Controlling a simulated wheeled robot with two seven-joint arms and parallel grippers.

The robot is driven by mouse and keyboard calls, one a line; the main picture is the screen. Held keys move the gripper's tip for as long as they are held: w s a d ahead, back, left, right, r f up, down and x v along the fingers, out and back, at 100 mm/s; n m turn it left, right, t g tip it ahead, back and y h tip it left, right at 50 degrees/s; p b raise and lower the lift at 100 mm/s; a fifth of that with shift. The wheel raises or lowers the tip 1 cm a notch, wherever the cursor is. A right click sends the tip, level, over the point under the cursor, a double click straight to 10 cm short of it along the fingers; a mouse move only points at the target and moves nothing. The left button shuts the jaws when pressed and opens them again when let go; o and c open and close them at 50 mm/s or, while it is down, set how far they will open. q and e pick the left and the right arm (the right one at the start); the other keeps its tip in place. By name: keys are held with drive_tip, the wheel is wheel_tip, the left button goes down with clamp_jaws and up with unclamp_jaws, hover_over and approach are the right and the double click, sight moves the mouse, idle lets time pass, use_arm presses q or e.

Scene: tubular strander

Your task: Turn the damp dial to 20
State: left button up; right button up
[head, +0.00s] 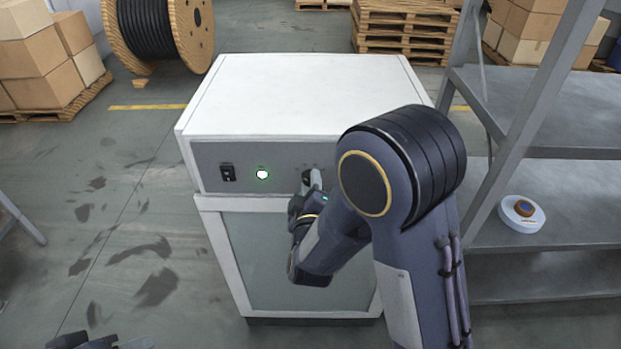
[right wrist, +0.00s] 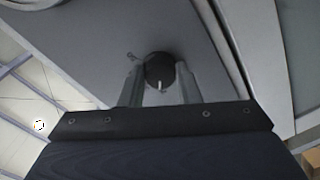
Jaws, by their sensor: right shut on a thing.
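The damp dial is a round black knob with a white pointer mark, seen in the right wrist view (right wrist: 159,70) on the grey panel. In that view the mark points down the picture, toward my gripper. My right gripper (right wrist: 160,88) has one finger on each side of the dial and is shut on it. In the head view the right gripper (head: 312,181) is at the right part of the cabinet's front panel (head: 222,152), and my arm hides most of the dial and its scale. Dark parts of my left arm show at the bottom left edge; its fingers are not clear.
The floor to the left is open.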

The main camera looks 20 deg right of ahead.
drive_tip(key=shift+n+p, duration=0.65)
drive_tip(key=shift+n, duration=0.45)
drive_tip(key=o, duration=1)
drive_tip(key=b+v, duration=0.1)
drive_tip(key=v, duration=0.6)
drive_tip(key=shift+s+a, duration=0.2)
drive_tip(key=shift+s, duration=0.15)
